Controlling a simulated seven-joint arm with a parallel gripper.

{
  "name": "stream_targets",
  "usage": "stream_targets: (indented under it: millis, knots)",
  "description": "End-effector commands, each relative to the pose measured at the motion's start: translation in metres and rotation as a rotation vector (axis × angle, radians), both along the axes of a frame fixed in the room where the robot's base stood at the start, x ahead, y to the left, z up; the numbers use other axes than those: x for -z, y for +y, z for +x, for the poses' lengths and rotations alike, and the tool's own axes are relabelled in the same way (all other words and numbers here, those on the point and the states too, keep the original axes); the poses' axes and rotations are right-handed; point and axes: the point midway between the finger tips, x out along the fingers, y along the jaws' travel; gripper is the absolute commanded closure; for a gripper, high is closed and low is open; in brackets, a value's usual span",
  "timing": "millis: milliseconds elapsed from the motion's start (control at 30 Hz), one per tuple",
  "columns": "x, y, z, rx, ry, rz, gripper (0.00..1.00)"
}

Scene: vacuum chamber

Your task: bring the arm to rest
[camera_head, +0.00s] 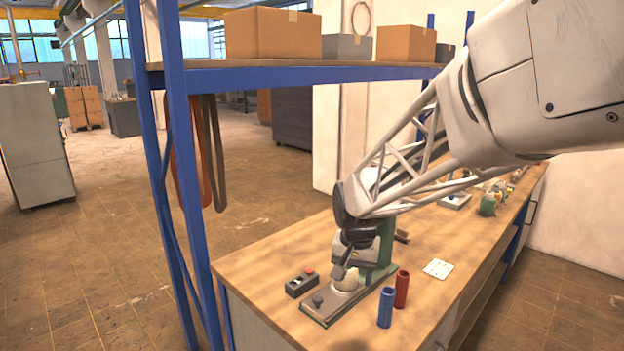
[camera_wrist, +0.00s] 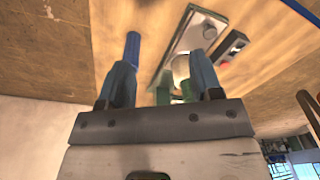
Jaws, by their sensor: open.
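My gripper (camera_head: 344,268) hangs over the workbench (camera_head: 270,258) in the head view, just above a metal base plate (camera_head: 322,306) with a round knob. In the wrist view my gripper (camera_wrist: 162,76) has its two fingers spread apart, with no object clearly held between them. A pale rounded part on the plate shows behind the fingers; whether they touch it I cannot tell. A green upright part (camera_head: 387,242) stands at the plate's far end, partly hidden by my arm. The plate (camera_wrist: 201,34) also shows in the wrist view.
A blue cylinder (camera_head: 386,307) and a red cylinder (camera_head: 402,289) stand close right of the plate. A small box with a red button (camera_head: 301,284) lies on its left. A white card (camera_head: 438,269) lies further right. A blue-framed shelf (camera_head: 290,72) with boxes rises at the left.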

Motion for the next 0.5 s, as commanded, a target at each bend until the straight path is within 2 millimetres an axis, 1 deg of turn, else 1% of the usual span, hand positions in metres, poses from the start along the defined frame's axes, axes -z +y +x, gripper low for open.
stream_targets:
  millis: [33, 200, 500]
  knots:
    - [-0.007, -0.006, -0.011, -0.006, -0.009, 0.0, 0.41]
    - [-0.022, -0.023, -0.046, -0.039, -0.028, -0.003, 0.41]
    - [-0.042, -0.049, -0.11, -0.096, -0.065, -0.013, 0.41]
